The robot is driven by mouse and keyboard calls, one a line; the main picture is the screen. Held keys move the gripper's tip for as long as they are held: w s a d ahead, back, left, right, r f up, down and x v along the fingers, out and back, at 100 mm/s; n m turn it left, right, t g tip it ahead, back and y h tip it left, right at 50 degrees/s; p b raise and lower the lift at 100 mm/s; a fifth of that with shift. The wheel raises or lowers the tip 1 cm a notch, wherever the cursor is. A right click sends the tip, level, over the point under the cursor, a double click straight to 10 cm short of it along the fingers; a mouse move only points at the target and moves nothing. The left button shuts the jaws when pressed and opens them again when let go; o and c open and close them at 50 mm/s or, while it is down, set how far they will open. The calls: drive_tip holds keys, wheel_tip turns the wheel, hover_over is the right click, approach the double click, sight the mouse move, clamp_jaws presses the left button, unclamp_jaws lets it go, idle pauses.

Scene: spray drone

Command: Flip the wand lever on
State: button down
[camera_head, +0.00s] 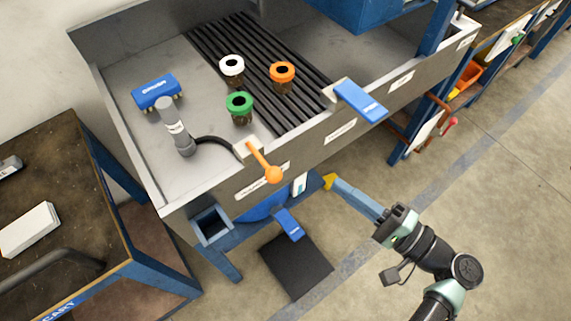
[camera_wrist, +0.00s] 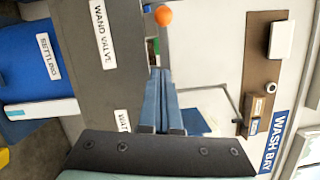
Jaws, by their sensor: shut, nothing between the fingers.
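The wand lever (camera_head: 263,162) is orange with a ball end. It sticks out and downward from a pale mount on the front rim of the wash basin. Its orange ball (camera_wrist: 163,15) shows at the top of the wrist view, beyond my fingertips. The "WAND VALVE" label (camera_wrist: 103,34) is on the grey front panel to its left. My gripper (camera_head: 336,188) is shut and empty, its blue fingers pointing at the basin front, below and right of the lever. The fingers (camera_wrist: 161,73) look apart from the lever; the exact gap is unclear.
The basin (camera_head: 130,135) holds a grey wand (camera_head: 175,128) with a hose, a blue brush (camera_head: 157,92), and white, orange and green-topped jars. A blue lever (camera_head: 360,101) sits farther right on the rim. A dark mat (camera_head: 296,268) lies below. Floor at right is clear.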

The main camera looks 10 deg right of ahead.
sight(263, 161)
drive_tip(key=w+a+r+p, duration=0.1)
drive_tip(key=w+a, duration=0.4)
drive_tip(key=a, duration=0.5)
drive_tip(key=shift+w+a+r+p, duration=0.15)
drive_tip(key=shift+p, duration=0.65)
drive_tip(key=shift+a, duration=0.1)
